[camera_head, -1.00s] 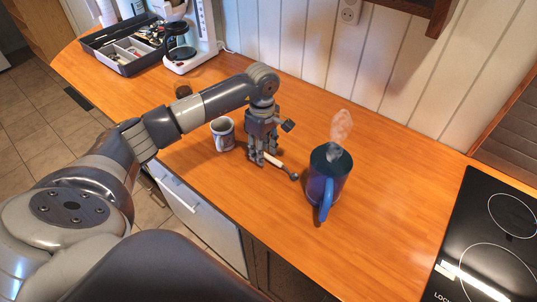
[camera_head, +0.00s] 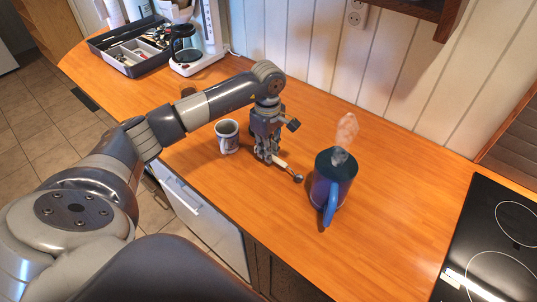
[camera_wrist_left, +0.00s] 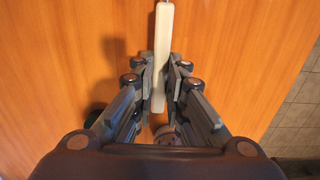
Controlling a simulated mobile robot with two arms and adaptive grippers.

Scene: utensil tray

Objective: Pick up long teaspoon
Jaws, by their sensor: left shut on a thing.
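The long teaspoon (camera_head: 281,164) has a cream handle and a small dark metal bowl. It lies on or just above the wooden counter, its bowl end pointing right toward the blue pitcher. My left gripper (camera_head: 266,157) points down over the handle and is shut on it. In the left wrist view the cream handle (camera_wrist_left: 163,50) runs between the two fingers of the gripper (camera_wrist_left: 160,80). I cannot tell whether the spoon touches the counter. My right gripper is not in view.
A patterned mug (camera_head: 228,137) stands just left of the gripper. A steaming blue pitcher (camera_head: 331,180) stands to the right. A coffee maker (camera_head: 198,62) and a grey utensil tray (camera_head: 150,68) are at the back left. A black cooktop (camera_head: 480,215) is at the right. The front counter is clear.

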